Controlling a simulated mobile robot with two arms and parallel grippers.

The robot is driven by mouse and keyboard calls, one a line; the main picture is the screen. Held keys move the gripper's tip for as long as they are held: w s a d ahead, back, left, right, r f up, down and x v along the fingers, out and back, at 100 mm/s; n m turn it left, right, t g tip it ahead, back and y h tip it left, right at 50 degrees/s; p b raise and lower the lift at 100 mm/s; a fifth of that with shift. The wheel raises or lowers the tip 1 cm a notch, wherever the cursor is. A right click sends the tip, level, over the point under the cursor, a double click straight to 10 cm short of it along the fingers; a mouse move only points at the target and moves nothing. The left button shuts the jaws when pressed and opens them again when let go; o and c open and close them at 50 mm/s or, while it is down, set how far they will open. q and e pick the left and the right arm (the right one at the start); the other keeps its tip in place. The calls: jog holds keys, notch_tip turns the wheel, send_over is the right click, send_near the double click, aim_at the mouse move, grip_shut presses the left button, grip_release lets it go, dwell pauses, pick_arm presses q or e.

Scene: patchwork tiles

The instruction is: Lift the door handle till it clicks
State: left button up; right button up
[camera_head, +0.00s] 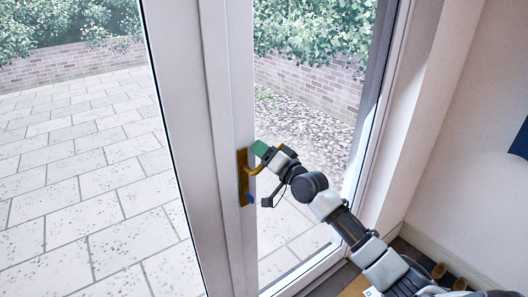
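The brass door handle (254,170) sits on a tall brass backplate (243,180) on the white door frame. My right gripper (265,174) is at the handle, with its green-tipped finger at the upper part of the lever and a dark finger lower down. The fingers look apart. Whether they touch the lever is too small to tell. A small blue spot shows low on the backplate. My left gripper is not in view.
The white door frame (205,120) stands upright with glass on both sides. Outside are paving slabs (85,210), a brick wall and bushes. A white wall (470,150) is close on the right. Brown shoes (440,271) lie near the floor at lower right.

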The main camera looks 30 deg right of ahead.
jog(key=shift+r, duration=0.15)
jog(key=b+v, duration=0.2)
jog(key=v, duration=0.8)
jog(key=shift+s+f, duration=0.25)
jog(key=shift+s, duration=0.15)
jog(key=shift+d, duration=0.1)
